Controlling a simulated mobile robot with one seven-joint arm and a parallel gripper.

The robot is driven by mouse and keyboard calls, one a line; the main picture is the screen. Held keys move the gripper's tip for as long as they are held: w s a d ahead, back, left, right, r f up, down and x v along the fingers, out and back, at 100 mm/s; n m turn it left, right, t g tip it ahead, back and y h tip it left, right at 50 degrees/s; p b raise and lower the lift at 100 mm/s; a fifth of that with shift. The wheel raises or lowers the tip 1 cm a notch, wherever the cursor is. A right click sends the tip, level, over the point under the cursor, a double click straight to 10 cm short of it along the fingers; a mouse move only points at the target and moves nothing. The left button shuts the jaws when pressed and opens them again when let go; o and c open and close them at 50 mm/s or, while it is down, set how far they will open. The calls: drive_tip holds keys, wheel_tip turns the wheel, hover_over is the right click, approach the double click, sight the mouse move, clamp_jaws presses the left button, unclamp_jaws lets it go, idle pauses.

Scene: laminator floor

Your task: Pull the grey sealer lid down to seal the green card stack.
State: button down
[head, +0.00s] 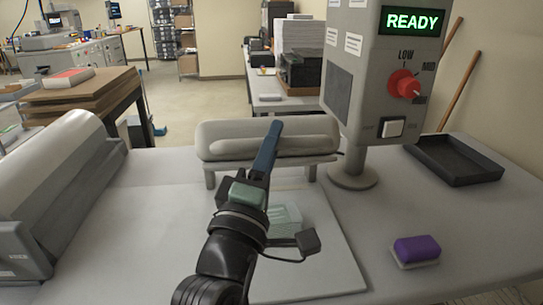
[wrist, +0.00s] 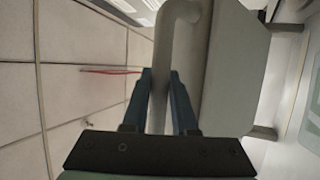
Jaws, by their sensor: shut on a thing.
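The grey sealer lid (head: 222,140) stands raised at the back of the pale work surface, with a rounded bar handle facing me. In the wrist view the grey lid panel (wrist: 232,75) is right of its handle (wrist: 180,12). My gripper (head: 275,130) reaches the lid from the front; in the wrist view its blue fingers (wrist: 162,78) are shut on the handle, one on each side. The green card stack (head: 290,218) lies flat on the surface below the lid, partly hidden by my arm.
A grey control box (head: 358,75) on a post reads READY, right of the lid. A black tray (head: 455,160) and a purple-topped block (head: 417,249) lie on the right. A roller machine (head: 60,190) stands on the left. The front left surface is clear.

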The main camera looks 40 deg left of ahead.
drive_tip(key=s+d+f+m+t+b, duration=0.1)
drive_tip(key=d+f+t+b, duration=0.1)
drive_tip(key=f+b, duration=0.5)
drive_tip(key=s+d+f+m+t+b, duration=0.2)
drive_tip(key=f+b, duration=0.5)
drive_tip(key=b, duration=1)
drive_tip(key=shift+s+f, duration=0.25)
drive_tip(key=shift+f, duration=0.1)
drive_tip(key=c, duration=1)
unclamp_jaws()
